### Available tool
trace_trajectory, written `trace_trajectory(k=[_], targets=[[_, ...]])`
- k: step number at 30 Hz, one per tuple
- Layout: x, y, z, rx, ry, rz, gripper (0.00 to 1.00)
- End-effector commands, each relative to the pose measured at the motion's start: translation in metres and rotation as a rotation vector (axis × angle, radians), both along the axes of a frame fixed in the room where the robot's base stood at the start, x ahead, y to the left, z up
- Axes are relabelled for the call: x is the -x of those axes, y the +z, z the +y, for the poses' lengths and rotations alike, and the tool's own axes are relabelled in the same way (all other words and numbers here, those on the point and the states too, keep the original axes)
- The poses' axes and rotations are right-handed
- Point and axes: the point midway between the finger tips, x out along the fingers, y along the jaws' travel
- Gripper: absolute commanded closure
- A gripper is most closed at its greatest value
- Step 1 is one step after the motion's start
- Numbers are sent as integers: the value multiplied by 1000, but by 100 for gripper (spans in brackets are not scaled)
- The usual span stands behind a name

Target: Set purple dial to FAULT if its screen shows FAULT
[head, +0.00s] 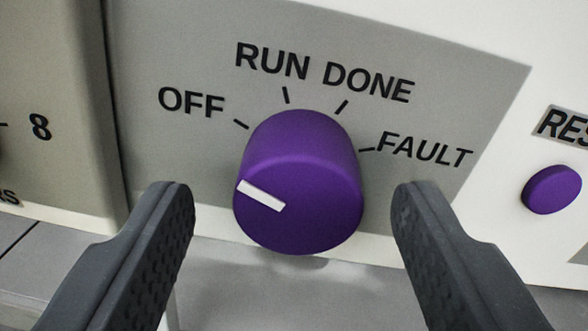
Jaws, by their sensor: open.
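The purple dial (300,190) is in the middle of the head view, on a grey panel (190,50). Marks around it read OFF, RUN, DONE and FAULT, from left to right. Its white pointer line (261,195) lies on the left of its face, and its outer end points left and slightly up, toward the OFF side. My gripper (293,200) is open, with one finger on each side of the dial and gaps between the fingers and the dial. The dial's screen is not in view.
A small purple button (552,190) sits right of the dial, under a partly cut-off label beginning RES. At the left edge is part of another panel with an 8 (40,127). A grey surface (290,300) lies below the panel.

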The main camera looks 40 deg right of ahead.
Motion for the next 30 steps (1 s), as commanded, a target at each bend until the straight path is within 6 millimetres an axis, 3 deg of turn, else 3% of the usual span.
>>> trace_trajectory(k=[13, 14, 18, 19, 30], targets=[[-5, 0, -5, 0, -2, -2, 42], [-5, 0, -5, 0, -2, -2, 45], [-5, 0, -5, 0, -2, -2, 84], [-5, 0, -5, 0, -2, -2, 87], [-5, 0, -5, -40, -3, -27, 86]])
